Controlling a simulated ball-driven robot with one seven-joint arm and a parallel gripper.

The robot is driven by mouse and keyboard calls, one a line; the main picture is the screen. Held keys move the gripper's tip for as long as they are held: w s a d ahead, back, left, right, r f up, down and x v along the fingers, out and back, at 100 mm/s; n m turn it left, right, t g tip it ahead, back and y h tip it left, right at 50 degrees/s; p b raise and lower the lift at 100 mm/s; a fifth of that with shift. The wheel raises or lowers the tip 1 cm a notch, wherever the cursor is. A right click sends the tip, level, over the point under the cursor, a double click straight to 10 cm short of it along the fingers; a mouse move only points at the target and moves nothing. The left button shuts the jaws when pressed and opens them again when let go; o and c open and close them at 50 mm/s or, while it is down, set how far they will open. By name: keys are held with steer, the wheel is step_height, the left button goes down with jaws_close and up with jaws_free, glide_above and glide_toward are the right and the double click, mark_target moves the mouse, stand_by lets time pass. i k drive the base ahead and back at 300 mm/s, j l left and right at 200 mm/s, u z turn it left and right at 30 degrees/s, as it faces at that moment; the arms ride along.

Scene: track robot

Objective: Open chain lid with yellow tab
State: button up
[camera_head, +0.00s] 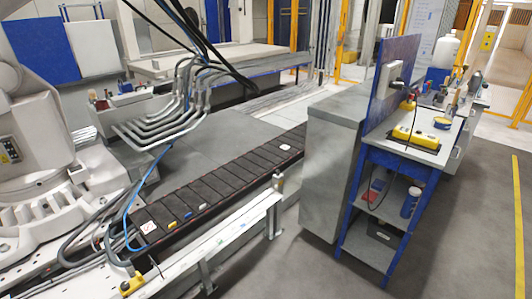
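The black cable chain (235,178) runs diagonally from the lower left toward the upper right, along a metal rail. Its top is a row of flat dark lids, and all of them look closed. A small yellow tab (172,224) sits on the edge of a lid near the chain's near end. A blue tab (188,215) is just right of it, and another small yellowish tab (203,207) seems to follow. My gripper is not in view.
A large white machine (40,150) with hoses stands at left. Bent grey pipes (165,120) rise behind the chain. A white rail (225,235) runs in front. A grey cabinet (328,165) and blue workbench (375,160) stand right. Floor between rail and bench is clear.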

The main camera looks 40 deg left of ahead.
mark_target(165, 221)
steer(key=i+u, duration=0.15)
steer(key=i, duration=0.3)
steer(key=i+l+u, duration=0.15)
steer(key=i, duration=0.35)
steer(key=i+l+u, duration=0.2)
steer(key=i, duration=0.25)
steer(key=u, duration=1.7)
steer(key=i+l+u, duration=0.25)
steer(key=i+l, duration=1.1)
steer(key=i+u, duration=0.1)
steer(key=u, duration=1.25)
